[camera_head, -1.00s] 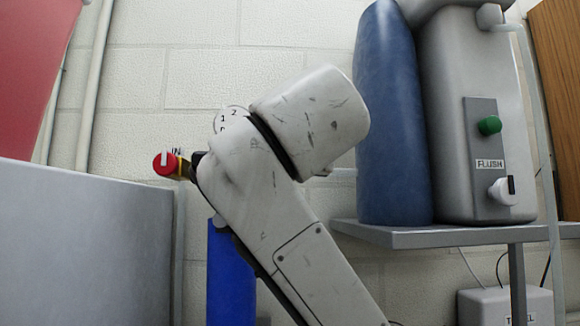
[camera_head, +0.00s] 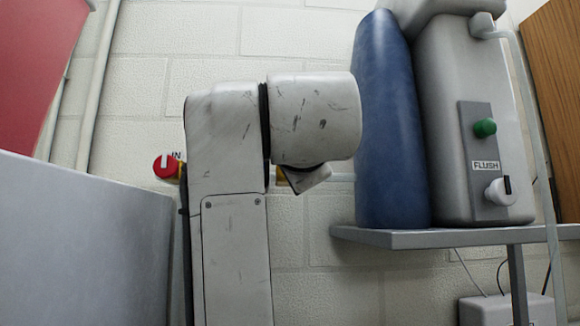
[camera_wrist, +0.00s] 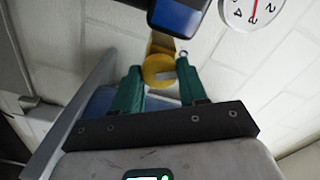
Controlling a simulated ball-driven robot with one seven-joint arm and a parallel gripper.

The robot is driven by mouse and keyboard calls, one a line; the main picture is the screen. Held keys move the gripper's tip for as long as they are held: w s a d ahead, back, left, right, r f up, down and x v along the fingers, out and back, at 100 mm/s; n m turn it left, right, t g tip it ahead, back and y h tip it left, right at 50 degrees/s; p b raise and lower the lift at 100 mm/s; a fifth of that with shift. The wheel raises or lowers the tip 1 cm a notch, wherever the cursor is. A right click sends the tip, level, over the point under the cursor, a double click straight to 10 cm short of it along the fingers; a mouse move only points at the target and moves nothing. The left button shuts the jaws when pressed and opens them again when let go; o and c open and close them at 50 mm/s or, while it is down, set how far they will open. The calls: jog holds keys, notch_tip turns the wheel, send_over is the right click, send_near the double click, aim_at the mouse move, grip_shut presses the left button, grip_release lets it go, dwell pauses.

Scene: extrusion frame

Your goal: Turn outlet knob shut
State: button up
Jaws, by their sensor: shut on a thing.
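A yellow round knob (camera_wrist: 155,72) with a pale pointer mark lies between the two green fingers of my gripper (camera_wrist: 160,80) in the wrist view. The pointer mark lies roughly sideways in the picture. My gripper is shut on this knob, one finger on each side. A brass-coloured part shows behind the knob. In the head view my arm hides the yellow knob and my fingers. A red knob (camera_head: 165,166) with a white mark, beside an "IN" label, shows at the left of my arm.
A dial gauge (camera_wrist: 252,12) is near the knob. A grey panel (camera_head: 80,240) stands at left. At right, a blue cylinder (camera_head: 392,120) and a grey unit (camera_head: 445,120) marked FLUSH stand on a shelf (camera_head: 400,237).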

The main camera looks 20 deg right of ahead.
jog(key=m, duration=0.5)
jog(key=shift+d+f+m+p, duration=0.1)
jog(key=shift+f+m+p, duration=0.05)
jog(key=shift+m+p, duration=0.25)
jog(key=shift+f, duration=0.1)
dwell(0.3)
jog(key=o, duration=1)
jog(key=shift+s, duration=0.1)
jog(key=b+v, duration=0.3)
jog(key=v, duration=0.7)
jog(key=shift+s, duration=0.35)
